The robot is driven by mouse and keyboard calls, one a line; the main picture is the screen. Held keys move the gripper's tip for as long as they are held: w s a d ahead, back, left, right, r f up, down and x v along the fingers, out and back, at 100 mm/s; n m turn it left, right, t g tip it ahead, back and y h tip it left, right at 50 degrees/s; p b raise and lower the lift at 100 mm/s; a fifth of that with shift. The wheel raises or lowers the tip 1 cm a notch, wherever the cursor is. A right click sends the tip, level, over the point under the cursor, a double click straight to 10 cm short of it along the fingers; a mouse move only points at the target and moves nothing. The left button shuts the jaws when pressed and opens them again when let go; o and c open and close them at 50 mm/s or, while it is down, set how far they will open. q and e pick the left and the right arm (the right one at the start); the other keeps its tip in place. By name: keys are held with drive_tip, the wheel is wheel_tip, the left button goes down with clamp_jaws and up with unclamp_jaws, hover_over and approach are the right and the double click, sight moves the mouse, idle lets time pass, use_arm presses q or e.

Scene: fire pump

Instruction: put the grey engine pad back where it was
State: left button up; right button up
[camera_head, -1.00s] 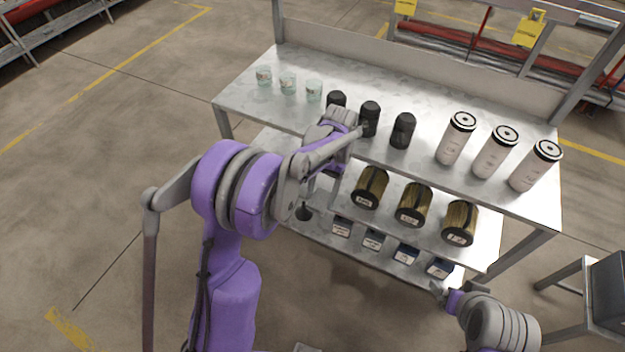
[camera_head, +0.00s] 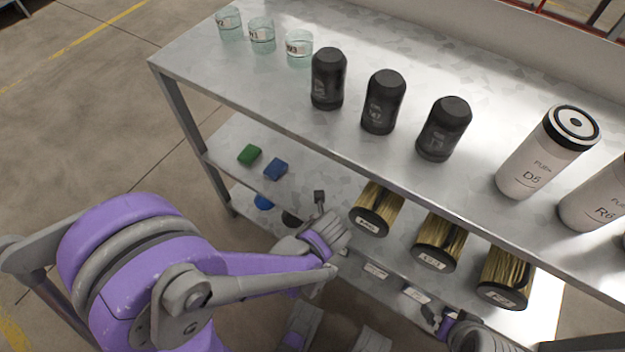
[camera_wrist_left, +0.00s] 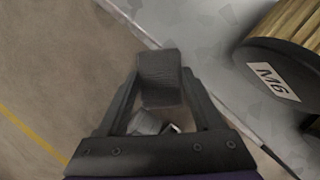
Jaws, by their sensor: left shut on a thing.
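The grey engine pad (camera_wrist_left: 160,80) is a small dark grey block between the fingertips of my left gripper (camera_wrist_left: 158,98) in the left wrist view. In the head view the left gripper (camera_head: 319,211) is at the middle shelf's front edge, left of the gold filters, and the pad (camera_head: 319,196) shows small and dark at its tip. A green pad (camera_head: 249,155) and a blue pad (camera_head: 275,168) lie on the middle shelf (camera_head: 232,136) to the left. My right gripper (camera_head: 438,322) is low at the right, too small and partly hidden to read.
Gold filters (camera_head: 377,208) lie on the middle shelf to the right; one marked M6 (camera_wrist_left: 284,72) is close to the left gripper. Glass jars (camera_head: 262,36), black canisters (camera_head: 384,102) and white cylinders (camera_head: 547,152) stand on the top shelf (camera_head: 215,75). A round blue item (camera_head: 263,202) is lower.

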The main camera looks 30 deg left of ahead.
use_arm(q)
drive_tip(key=b, duration=0.1)
hover_over(304, 185)
drive_tip(key=s+d, duration=0.1)
drive_tip(key=s, duration=0.1)
drive_tip(key=shift+w+d, duration=0.1)
drive_tip(key=shift+w, duration=0.1)
drive_tip(key=b+x, duration=0.2)
drive_tip(key=x, duration=0.1)
drive_tip(key=shift+s+d+f, duration=0.15)
drive_tip(key=shift+f, duration=0.25)
drive_tip(key=shift+r, duration=0.1)
drive_tip(key=o, duration=0.7)
drive_tip(key=shift+f, duration=0.2)
drive_tip(key=o, duration=0.5)
